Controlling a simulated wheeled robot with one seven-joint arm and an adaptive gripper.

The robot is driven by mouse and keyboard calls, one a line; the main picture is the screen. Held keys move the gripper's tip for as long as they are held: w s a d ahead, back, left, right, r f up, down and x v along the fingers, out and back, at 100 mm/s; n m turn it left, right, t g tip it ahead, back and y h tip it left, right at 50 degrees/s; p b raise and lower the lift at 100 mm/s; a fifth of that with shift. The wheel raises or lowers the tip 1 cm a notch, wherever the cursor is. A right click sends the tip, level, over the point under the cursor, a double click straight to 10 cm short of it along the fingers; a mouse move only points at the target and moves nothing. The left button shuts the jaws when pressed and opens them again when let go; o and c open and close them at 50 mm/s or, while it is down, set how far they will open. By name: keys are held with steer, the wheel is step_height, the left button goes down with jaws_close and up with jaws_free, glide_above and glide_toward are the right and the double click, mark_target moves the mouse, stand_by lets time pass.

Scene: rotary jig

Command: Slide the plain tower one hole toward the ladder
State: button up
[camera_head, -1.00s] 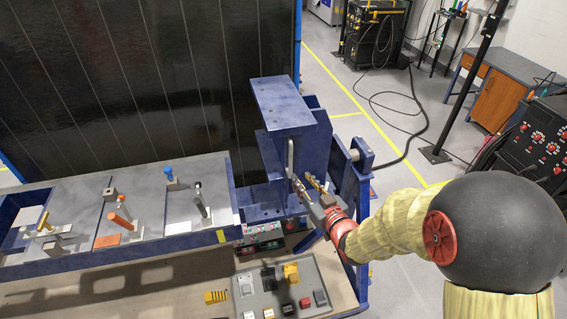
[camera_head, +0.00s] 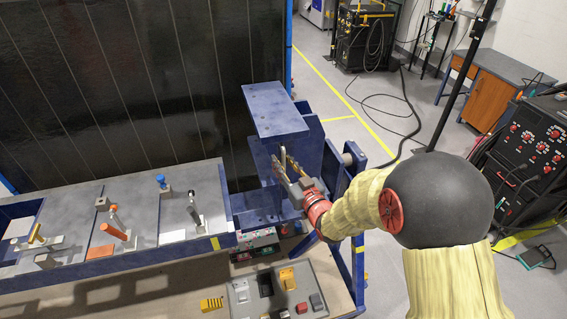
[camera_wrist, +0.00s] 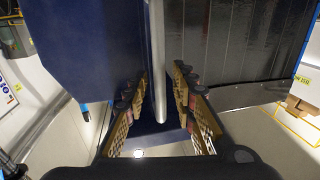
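The blue plain tower (camera_head: 272,107) stands upright at the right end of the jig. It also fills the left of the wrist view (camera_wrist: 85,60). A vertical grey bar handle (camera_wrist: 157,55) runs up its face. My gripper (camera_head: 284,164) is at this handle. In the wrist view its yellow-brown fingers (camera_wrist: 164,105) are spread, one on each side of the bar, with visible gaps. The lower part of the bar lies between them. I cannot make out a ladder or the row of holes.
The blue jig bed (camera_head: 150,254) extends left, carrying clamps with blue (camera_head: 161,180), orange (camera_head: 114,231) and yellow (camera_head: 36,234) handles. A grey panel (camera_head: 300,275) with small blocks lies in front. A dark ribbed wall (camera_head: 130,80) stands behind. Open floor (camera_head: 345,135) lies right of the tower.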

jaws_close()
stand_by(0.9)
